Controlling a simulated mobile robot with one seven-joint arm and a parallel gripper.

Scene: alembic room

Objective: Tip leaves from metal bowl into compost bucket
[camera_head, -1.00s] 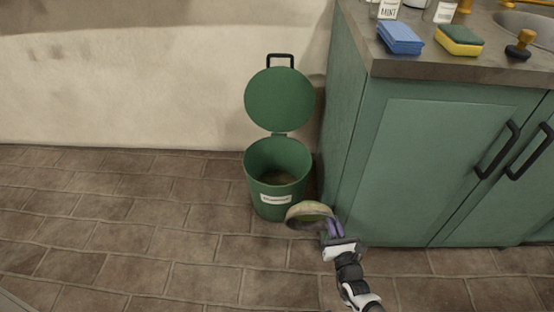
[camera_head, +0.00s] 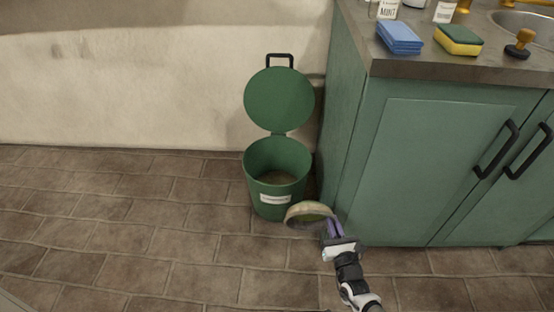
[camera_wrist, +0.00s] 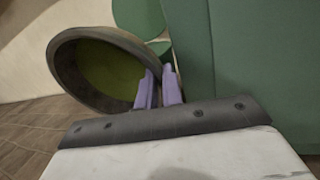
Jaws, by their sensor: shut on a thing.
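The compost bucket (camera_head: 276,185) is green and stands on the floor beside the cabinet, its round lid (camera_head: 279,99) swung up and open. Some brown matter shows on its bottom. My gripper (camera_head: 333,229) is shut on the rim of the metal bowl (camera_head: 308,214), in front and to the right of the bucket. The bowl is tilted. In the wrist view the bowl (camera_wrist: 62,72) shows a dark rim and a greenish inside, and the purple fingers (camera_wrist: 158,92) pinch its right edge. I cannot make out separate leaves in it.
A green cabinet (camera_head: 430,170) stands close on the right, with black handles. On its counter (camera_head: 420,67) are a blue sponge stack (camera_head: 400,38), a yellow-green sponge (camera_head: 459,40), and a stamp-like tool (camera_head: 520,43). The tiled floor (camera_head: 120,220) on the left is clear.

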